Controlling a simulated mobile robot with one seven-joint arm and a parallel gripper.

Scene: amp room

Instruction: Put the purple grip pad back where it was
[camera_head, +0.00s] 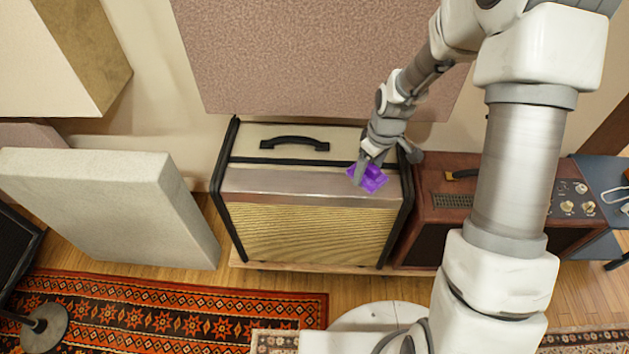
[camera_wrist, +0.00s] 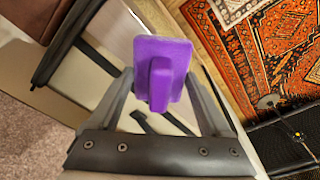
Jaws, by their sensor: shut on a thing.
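The purple grip pad (camera_head: 373,179) is at my gripper (camera_head: 362,171), over the right end of the cream amp's top front edge. In the wrist view the purple grip pad (camera_wrist: 175,52) shows a flat plate with a raised tab, between the fingertips of my gripper (camera_wrist: 162,92). My gripper is shut on the pad. The cream amp (camera_head: 250,178) has a black handle and woven gold grille. I cannot tell whether the pad touches the amp's top.
A red-brown amp (camera_head: 440,190) with knobs stands close at the right, beside a blue-grey table (camera_head: 598,172). A pinkish wall panel (camera_head: 300,60) is behind. A pale panel (camera_head: 110,200) leans at the left. A patterned red rug (camera_head: 170,312) lies in front.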

